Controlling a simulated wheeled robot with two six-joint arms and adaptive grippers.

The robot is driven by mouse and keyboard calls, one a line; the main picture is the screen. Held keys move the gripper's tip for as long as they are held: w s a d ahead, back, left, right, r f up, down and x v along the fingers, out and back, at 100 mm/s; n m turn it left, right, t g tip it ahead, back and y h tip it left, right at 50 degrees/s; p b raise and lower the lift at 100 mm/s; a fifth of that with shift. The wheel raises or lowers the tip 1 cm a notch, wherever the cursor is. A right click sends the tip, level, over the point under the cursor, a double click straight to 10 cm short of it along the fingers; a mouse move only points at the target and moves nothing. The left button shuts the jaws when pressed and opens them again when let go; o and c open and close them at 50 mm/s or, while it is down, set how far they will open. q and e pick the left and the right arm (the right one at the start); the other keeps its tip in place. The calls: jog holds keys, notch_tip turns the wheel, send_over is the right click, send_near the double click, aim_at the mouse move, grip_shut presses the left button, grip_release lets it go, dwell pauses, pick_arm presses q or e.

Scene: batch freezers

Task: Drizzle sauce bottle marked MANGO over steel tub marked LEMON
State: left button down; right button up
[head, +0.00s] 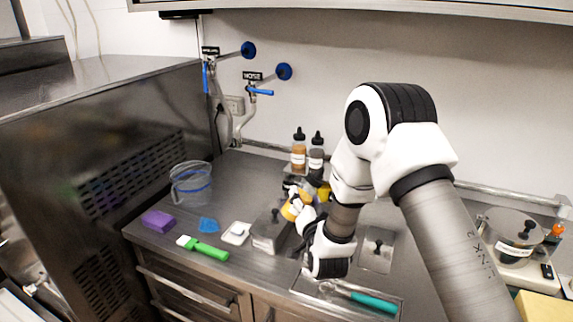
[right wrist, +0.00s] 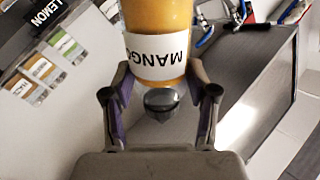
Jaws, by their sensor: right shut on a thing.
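My right gripper (right wrist: 160,108) is shut on the MANGO sauce bottle (right wrist: 160,68), an orange bottle with a white label and a dark cap. The label reads upside down in the right wrist view, with the cap toward my palm. In the head view the bottle (head: 291,209) looks tilted, partly hidden by my right gripper (head: 297,203), above or beside a steel tub (head: 268,240) with a black knob. My left gripper is not in view.
Two dark-capped bottles (head: 299,152) stand at the back wall. A clear jug (head: 190,184), purple sponge (head: 158,221), green-handled brush (head: 205,248) and white scale (head: 236,233) lie left. A teal-handled tool (head: 372,301) lies in front; a lidded pot (head: 511,238) stands right.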

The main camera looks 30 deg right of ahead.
aim_at(293, 219)
jog(key=shift+s+f+m, duration=0.1)
jog(key=shift+f+m, duration=0.2)
jog(key=shift+f, duration=0.05)
jog(key=shift+f+m+b, duration=0.2)
jog(key=shift+m+b, duration=0.1)
jog(key=shift+b, duration=0.05)
jog(key=a+f+m+b, duration=0.1)
jog(key=m, duration=0.1)
jog(key=a+f+m+b, duration=0.1)
jog(key=m, duration=0.1)
jog(key=w+a+f+m+b, duration=0.1)
jog(key=f+m, duration=0.1)
jog(key=shift+a+m, duration=0.15)
jog(key=shift+m, duration=0.15)
jog(key=m+b, duration=0.1)
jog(key=m, duration=0.3)
jog(key=d+m+b, duration=0.1)
jog(key=m+b, duration=0.1)
jog(key=m, duration=0.2)
jog(key=f+m+b, duration=0.1)
jog(key=m, duration=0.2)
jog(key=shift+s+d+m+b, duration=0.35)
jog(key=shift+m+b, duration=0.05)
jog(key=shift+r, duration=0.1)
jog(key=shift+w, duration=0.1)
